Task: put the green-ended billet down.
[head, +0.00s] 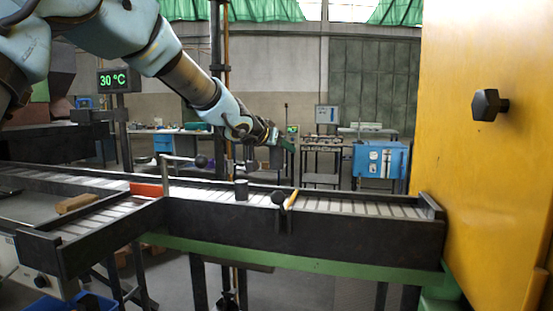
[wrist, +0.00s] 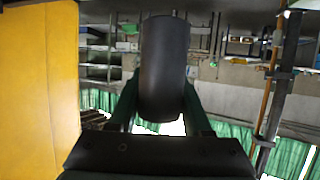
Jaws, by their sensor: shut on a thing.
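My gripper (head: 270,138) is at the end of the arm, above and beyond the roller conveyor (head: 350,235) in the head view. In the wrist view its two fingers (wrist: 162,100) are closed on a dark grey cylindrical billet (wrist: 165,60), which stands out past the fingertips. No green end shows on this billet in the wrist view, so its colour mark cannot be told. Another dark cylinder (head: 241,189) stands upright on the conveyor, below and left of my gripper in the head view. The gap between my gripper and the conveyor is clear.
A red block (head: 147,189) and a tan block (head: 76,203) are at the left. A yellow wall (head: 485,190) bounds the right end. Rollers at the right are bare.

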